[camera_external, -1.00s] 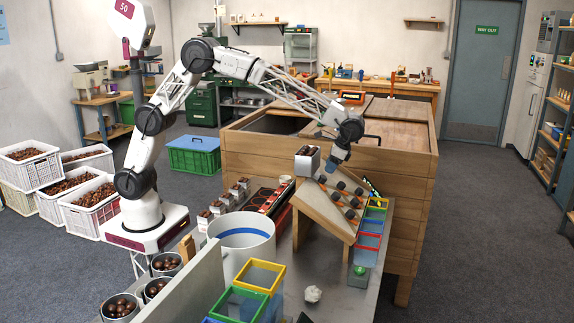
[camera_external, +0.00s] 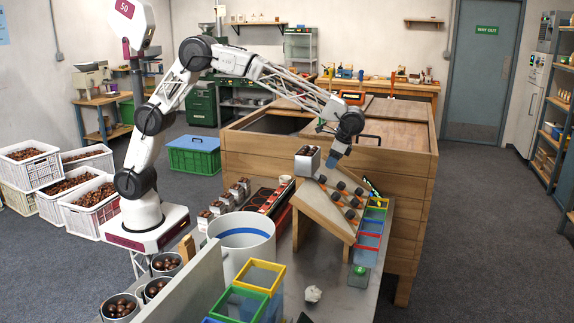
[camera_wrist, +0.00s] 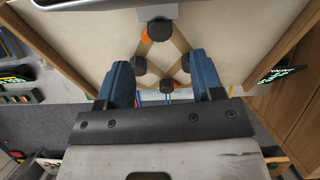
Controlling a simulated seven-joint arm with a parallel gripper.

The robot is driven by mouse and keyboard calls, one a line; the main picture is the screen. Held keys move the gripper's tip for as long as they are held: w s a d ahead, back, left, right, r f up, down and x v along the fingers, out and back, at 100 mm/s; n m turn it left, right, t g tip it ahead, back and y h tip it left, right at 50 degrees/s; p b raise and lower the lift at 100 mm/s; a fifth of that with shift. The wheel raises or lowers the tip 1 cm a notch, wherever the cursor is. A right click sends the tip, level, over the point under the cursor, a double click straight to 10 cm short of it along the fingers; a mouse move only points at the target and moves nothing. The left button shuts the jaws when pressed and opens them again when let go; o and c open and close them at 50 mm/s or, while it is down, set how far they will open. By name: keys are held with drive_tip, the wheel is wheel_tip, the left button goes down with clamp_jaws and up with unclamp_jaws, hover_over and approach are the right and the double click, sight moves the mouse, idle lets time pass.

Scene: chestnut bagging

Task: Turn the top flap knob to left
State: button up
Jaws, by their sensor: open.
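A sloped wooden board (camera_external: 318,212) stands on the grey bench and carries several dark round knobs. In the wrist view, the top knob (camera_wrist: 160,29) is black with an orange patch at its left, beneath a grey block at the top edge. More black knobs sit lower, joined by wooden flap strips in a diamond pattern. My gripper (camera_wrist: 159,62) is open, its two blue fingers apart, with nothing held. The top knob lies ahead of the fingertips, apart from them. In the outside view my gripper (camera_external: 335,163) hangs above the board's upper end.
A hopper of chestnuts (camera_external: 307,160) stands at the board's top left, close to my gripper. Coloured open frames (camera_external: 370,240) line the board's right. A large wooden bin (camera_external: 400,185) rises behind. A white bucket (camera_external: 243,243) stands left of the board.

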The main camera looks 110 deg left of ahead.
sight(324, 177)
drive_tip(key=shift+f, duration=0.1)
drive_tip(key=shift+x, duration=3.8)
drive_tip(key=c, duration=0.9)
